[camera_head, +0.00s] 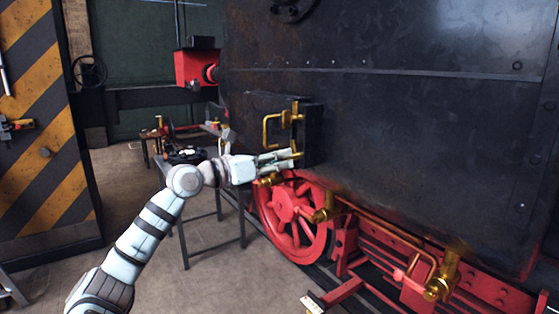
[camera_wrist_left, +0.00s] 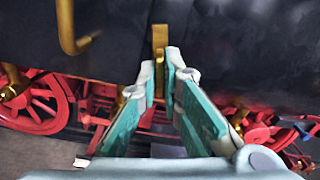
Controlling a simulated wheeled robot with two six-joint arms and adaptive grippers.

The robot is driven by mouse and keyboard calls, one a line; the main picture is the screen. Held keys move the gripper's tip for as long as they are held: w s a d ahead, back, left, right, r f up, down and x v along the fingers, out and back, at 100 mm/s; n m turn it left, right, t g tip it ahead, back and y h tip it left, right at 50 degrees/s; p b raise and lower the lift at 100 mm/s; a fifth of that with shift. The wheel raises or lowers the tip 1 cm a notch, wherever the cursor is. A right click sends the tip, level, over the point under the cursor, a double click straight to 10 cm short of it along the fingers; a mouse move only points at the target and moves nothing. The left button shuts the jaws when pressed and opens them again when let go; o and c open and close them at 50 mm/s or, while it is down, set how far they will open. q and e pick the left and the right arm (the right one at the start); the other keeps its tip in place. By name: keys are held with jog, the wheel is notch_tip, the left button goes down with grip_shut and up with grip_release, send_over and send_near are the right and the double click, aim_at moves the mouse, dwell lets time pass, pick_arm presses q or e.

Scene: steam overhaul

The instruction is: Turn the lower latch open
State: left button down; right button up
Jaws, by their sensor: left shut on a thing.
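The lower latch is a small brass bar (camera_head: 298,155) at the lower part of a dark box-like door on the black side of the locomotive. In the left wrist view the brass latch (camera_wrist_left: 160,38) stands upright between the fingertips. My left gripper (camera_head: 292,157) reaches it from the left and is shut on it. The fingers (camera_wrist_left: 163,75) hide part of the latch in the wrist view. A brass handle (camera_head: 267,130) sits just above the gripper, and it also shows at the upper left of the wrist view (camera_wrist_left: 66,28). My right gripper is not in view.
A red spoked wheel (camera_head: 291,214) and brass pipe fittings (camera_head: 322,214) lie below the gripper. A grey table (camera_head: 213,228) stands behind my left arm. A yellow-and-black striped panel (camera_head: 45,100) is at the far left. The floor between is open.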

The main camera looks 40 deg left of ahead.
aim_at(283, 117)
pick_arm(q)
jog(key=shift+r+m, duration=0.15)
jog(key=shift+m, duration=1.15)
jog(key=c, duration=1.8)
grip_release()
jog(key=shift+c, duration=0.2)
jog(key=shift+o, duration=0.4)
jog(key=shift+w, duration=0.15)
jog(key=shift+d, duration=0.1)
notch_tip(283, 117, up, 10)
jog(key=shift+w+f, duration=0.1)
